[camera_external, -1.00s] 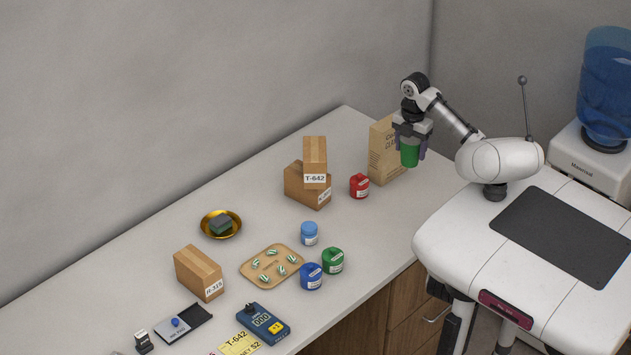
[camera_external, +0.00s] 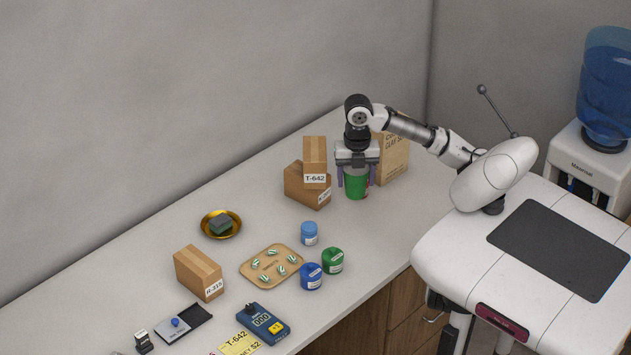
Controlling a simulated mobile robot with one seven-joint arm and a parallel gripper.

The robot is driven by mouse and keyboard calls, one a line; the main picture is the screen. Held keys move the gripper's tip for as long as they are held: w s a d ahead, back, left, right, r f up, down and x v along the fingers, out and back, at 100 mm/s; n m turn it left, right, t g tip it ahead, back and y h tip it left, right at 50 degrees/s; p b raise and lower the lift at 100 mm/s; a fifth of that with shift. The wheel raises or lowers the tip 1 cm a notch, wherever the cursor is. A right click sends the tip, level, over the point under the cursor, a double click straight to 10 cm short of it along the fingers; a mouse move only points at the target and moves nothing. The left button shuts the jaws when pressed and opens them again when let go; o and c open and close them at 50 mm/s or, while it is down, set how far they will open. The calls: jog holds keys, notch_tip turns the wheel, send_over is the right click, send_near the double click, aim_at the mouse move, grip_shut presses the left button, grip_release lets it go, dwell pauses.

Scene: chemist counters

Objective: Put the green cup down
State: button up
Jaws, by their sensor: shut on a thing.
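The green cup (camera_external: 356,187) is held upright between the fingers of my gripper (camera_external: 357,178), in the external view. My gripper points down and is shut on the cup. The cup is over the back right part of the counter, just right of the stacked cardboard boxes and in front of the tall paper bag. I cannot tell whether its base touches the counter. The cup and gripper hide nearly all of the red jar behind them.
Stacked boxes (camera_external: 307,186) stand left of the cup and a tan bag (camera_external: 393,160) behind it to the right. Blue and green jars (camera_external: 333,261), a pill tray (camera_external: 248,268) and a gold dish (camera_external: 207,229) stand further forward and left. The counter in front of the cup is clear.

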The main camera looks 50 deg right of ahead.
jog(key=s+a+f+n+b, duration=0.15)
jog(key=s+a+n, duration=0.25)
jog(key=s+a, duration=0.4)
jog(key=shift+w+a+f+b, duration=0.1)
jog(key=shift+a+f+b, duration=0.1)
jog(key=shift+f, duration=3.1)
jog(key=shift+w+a+f+b, duration=0.1)
jog(key=shift+a+f, duration=0.1)
jog(key=shift+f, duration=3.1)
jog(key=shift+w+a+f+b, duration=0.1)
jog(key=shift+a+f, duration=0.1)
jog(key=shift+f, duration=3.1)
jog(key=shift+f, duration=0.1)
jog(key=shift+f, duration=0.1)
jog(key=o, duration=0.9)
